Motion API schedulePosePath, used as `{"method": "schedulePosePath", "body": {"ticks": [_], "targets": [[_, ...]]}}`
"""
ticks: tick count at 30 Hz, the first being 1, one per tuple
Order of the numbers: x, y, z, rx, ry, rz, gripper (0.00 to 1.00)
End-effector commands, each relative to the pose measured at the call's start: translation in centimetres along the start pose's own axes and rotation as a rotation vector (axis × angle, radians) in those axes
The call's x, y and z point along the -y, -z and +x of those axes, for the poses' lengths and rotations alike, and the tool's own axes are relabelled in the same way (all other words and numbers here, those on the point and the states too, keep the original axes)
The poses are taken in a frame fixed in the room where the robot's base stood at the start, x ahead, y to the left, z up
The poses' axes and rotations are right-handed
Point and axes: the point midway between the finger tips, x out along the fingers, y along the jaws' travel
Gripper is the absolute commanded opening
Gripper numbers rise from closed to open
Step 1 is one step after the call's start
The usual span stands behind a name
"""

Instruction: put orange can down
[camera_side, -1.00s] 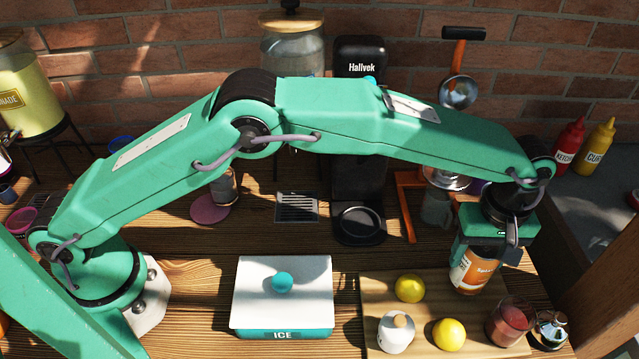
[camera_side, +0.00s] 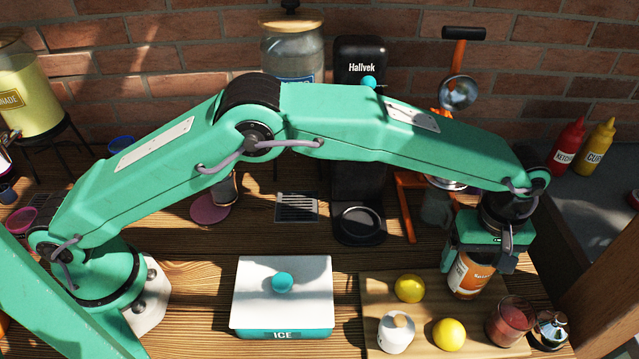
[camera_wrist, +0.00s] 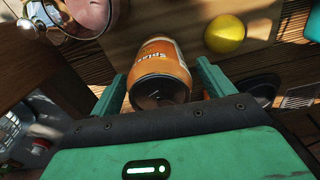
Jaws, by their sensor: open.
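The orange can (camera_side: 468,276) with a white label stands upright at the back right of the wooden cutting board (camera_side: 376,291). In the wrist view the can (camera_wrist: 163,62) sits between the two green fingers, with a gap on either side. My gripper (camera_side: 479,262) is open around the upper part of the can; it also shows in the wrist view (camera_wrist: 160,85). The fingers hide part of the can's upper sides in the side view.
A white ice box (camera_side: 283,296) is left of the board. An orange-framed juicer (camera_side: 407,205) stands behind.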

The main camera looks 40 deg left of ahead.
Motion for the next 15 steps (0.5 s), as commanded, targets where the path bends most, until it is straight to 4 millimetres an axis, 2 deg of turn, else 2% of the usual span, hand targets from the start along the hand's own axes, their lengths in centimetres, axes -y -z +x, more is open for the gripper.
{"method": "schedulePosePath", "body": {"ticks": [8, 15], "targets": [[0.0, 0.0, -1.0, 0.0, -0.002, 0.0, 0.81], [-0.1, 0.0, -4.0, 0.0, -0.003, 0.0, 0.81]]}}
